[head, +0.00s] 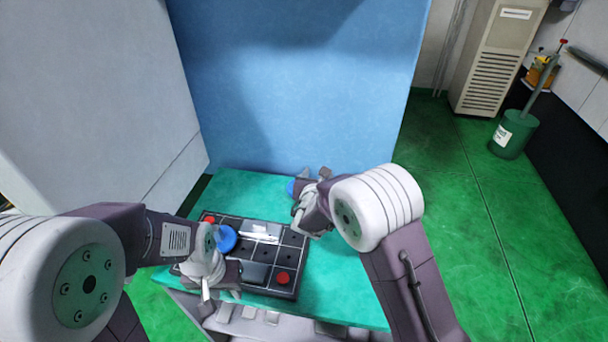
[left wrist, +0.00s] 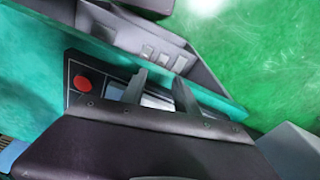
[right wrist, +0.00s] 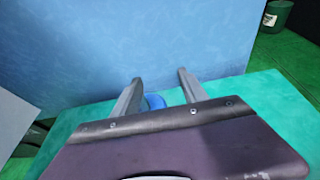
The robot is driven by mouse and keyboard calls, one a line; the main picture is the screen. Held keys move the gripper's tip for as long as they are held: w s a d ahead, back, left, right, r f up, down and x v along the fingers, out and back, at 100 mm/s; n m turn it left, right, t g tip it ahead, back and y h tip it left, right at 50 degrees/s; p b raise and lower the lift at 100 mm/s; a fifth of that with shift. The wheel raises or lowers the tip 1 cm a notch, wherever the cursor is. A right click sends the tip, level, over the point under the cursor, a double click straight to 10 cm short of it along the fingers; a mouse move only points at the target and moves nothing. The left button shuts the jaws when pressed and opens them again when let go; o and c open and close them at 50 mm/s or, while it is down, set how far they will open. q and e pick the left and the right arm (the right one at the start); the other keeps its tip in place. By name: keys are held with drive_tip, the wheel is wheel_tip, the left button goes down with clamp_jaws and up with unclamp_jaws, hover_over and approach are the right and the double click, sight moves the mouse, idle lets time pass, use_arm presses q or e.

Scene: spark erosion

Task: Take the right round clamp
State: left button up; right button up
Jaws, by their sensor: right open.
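A blue round piece (head: 291,187), which looks like the right round clamp, is on the green table near the blue wall, partly hidden by my right gripper. My right gripper (head: 313,175) is open beside it. In the right wrist view the blue piece (right wrist: 154,101) shows low between the two spread fingers, its lower part hidden by the gripper body; I see no grip on it. Another blue round piece (head: 226,238) is at the black tray by my left wrist. My left gripper (head: 220,292) is open over the tray's front edge, with nothing clearly between its fingers (left wrist: 160,78).
The black compartment tray (head: 299,239) holds red round pieces (head: 282,277) and pale metal pieces (head: 260,231). The blue wall (head: 300,80) rises behind the table (head: 345,285). A grey bin (left wrist: 135,35) stands at the table's front. The table's right side is clear.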

drive_tip(key=shift+n+y, duration=0.5)
drive_tip(key=shift+n, duration=0.1)
drive_tip(key=a+f, duration=0.1)
drive_tip(key=f, duration=0.1)
drive_tip(key=a+f, duration=0.2)
drive_tip(key=shift+s+a, duration=0.2)
drive_tip(key=shift+s, duration=0.2)
drive_tip(key=s+a, duration=0.2)
drive_tip(key=shift+s+a, duration=0.2)
drive_tip(key=shift+a, duration=0.2)
drive_tip(key=shift+g, duration=0.3)
drive_tip(key=x, duration=0.4)
drive_tip(key=shift+w+d+f+p, duration=0.2)
drive_tip(key=shift+d+p, duration=0.1)
drive_tip(key=shift+d, duration=0.1)
drive_tip(key=shift+w+a, duration=0.1)
drive_tip(key=shift+w, duration=0.15)
drive_tip(key=p+x, duration=0.1)
drive_tip(key=x, duration=0.3)
drive_tip(key=shift+f, duration=0.1)
drive_tip(key=shift+w+f, duration=0.15)
drive_tip(key=shift+w, duration=0.05)
drive_tip(key=shift+s, duration=0.2)
drive_tip(key=c, duration=0.4)
use_arm(q)
drive_tip(key=shift+s+a+r, duration=0.15)
drive_tip(key=shift+s+r, duration=0.2)
drive_tip(key=shift+r, duration=0.45)
use_arm(e)
clamp_jaws()
